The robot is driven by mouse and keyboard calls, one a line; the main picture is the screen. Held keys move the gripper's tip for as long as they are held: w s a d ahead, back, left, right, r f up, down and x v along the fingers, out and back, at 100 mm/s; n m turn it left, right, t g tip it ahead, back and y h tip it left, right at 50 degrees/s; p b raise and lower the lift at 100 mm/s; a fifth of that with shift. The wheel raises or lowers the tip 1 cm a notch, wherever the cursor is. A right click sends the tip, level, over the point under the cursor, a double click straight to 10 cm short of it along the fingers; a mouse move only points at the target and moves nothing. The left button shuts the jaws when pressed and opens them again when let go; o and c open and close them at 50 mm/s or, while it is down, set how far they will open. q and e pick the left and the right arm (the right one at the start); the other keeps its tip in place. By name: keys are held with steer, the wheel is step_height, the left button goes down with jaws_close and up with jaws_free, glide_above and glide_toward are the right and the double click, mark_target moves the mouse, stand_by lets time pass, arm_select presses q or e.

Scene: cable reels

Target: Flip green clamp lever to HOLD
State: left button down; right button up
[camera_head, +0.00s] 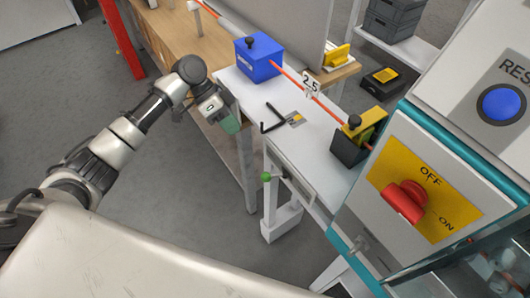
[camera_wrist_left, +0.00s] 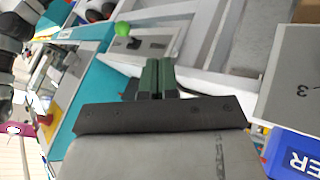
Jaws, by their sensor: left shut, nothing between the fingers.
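The green clamp lever's round knob (camera_head: 266,177) sticks out to the left of a small grey plate (camera_head: 298,184) on the side of the white bench. The knob also shows in the left wrist view (camera_wrist_left: 122,29), on a short dark stem over the plate (camera_wrist_left: 152,46). Any lettering on the plate is too small to read. My left gripper (camera_head: 231,124) is at the bench's left edge, above and to the left of the knob, and apart from it. Its green fingers (camera_wrist_left: 158,76) are shut and empty. My right gripper is not in view.
A blue box (camera_head: 256,62) and a black-and-yellow block (camera_head: 352,142) stand on the bench, with an orange cable (camera_head: 292,82) along it. A black crank (camera_head: 272,119) lies between them. A cabinet with a red switch (camera_head: 404,202) is at the right. Floor left of the bench is clear.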

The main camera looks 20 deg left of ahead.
mark_target(266, 177)
arm_select(q)
steer(key=s+d+f+p, duration=0.4)
steer(key=s+d+f, duration=0.1)
steer(key=d, duration=0.3)
steer(key=shift+d+f+p, duration=0.35)
steer(key=shift+f, duration=0.55)
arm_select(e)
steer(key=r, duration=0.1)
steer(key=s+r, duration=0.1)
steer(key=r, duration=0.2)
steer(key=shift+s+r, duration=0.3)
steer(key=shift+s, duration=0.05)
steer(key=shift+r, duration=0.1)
arm_select(q)
steer(key=shift+s+n, duration=0.15)
steer(key=shift+n, duration=0.25)
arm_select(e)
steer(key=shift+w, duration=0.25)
